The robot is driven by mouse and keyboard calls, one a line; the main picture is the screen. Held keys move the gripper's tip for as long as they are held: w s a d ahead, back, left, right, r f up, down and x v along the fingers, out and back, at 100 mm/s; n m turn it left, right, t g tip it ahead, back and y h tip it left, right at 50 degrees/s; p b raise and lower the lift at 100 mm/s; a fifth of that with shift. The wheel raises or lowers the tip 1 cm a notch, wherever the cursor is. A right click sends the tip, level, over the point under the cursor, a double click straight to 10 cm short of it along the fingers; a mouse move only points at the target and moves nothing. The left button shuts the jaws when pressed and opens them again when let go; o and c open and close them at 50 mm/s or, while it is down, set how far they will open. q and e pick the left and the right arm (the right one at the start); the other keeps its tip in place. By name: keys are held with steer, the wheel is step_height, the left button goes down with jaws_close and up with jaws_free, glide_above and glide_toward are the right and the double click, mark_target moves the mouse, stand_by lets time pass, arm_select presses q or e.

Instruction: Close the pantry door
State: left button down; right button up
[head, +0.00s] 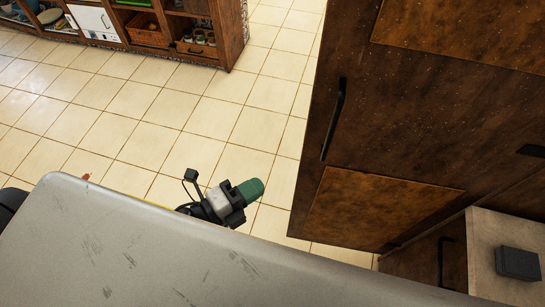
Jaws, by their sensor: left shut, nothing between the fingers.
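The pantry door (440,110) appears as a tall dark brown wooden panel with lighter inset panels, filling the upper right. Its long black handle (333,120) is near its left edge. I cannot tell how far the door stands open. My left gripper (252,189) has a green tip and is shut and empty. It is over the tiled floor, to the left of the door and lower than the handle in the picture, apart from both. Most of its arm is hidden behind a grey surface. My right gripper is not in view.
The scratched grey surface (170,255) fills the foreground. At lower right is a pale countertop (490,240) with a small dark box (517,263). Low open shelving (233,35) stands at the far upper left. The tiled floor (190,110) between is clear.

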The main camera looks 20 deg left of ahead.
arm_select(q)
steer(key=r, duration=0.1)
steer(key=p, duration=0.4)
glide_toward(309, 143)
steer(key=d, duration=0.4)
steer(key=shift+m+h, duration=0.3)
steer(key=shift+m, duration=0.1)
steer(key=w+p, duration=0.1)
steer(key=w, duration=0.3)
steer(key=shift+w+d, duration=0.1)
steer(key=shift+d, duration=0.1)
steer(key=shift+w+a, duration=0.1)
steer(key=shift+w, duration=0.35)
steer(key=shift+f, duration=0.1)
steer(key=shift+w, duration=0.1)
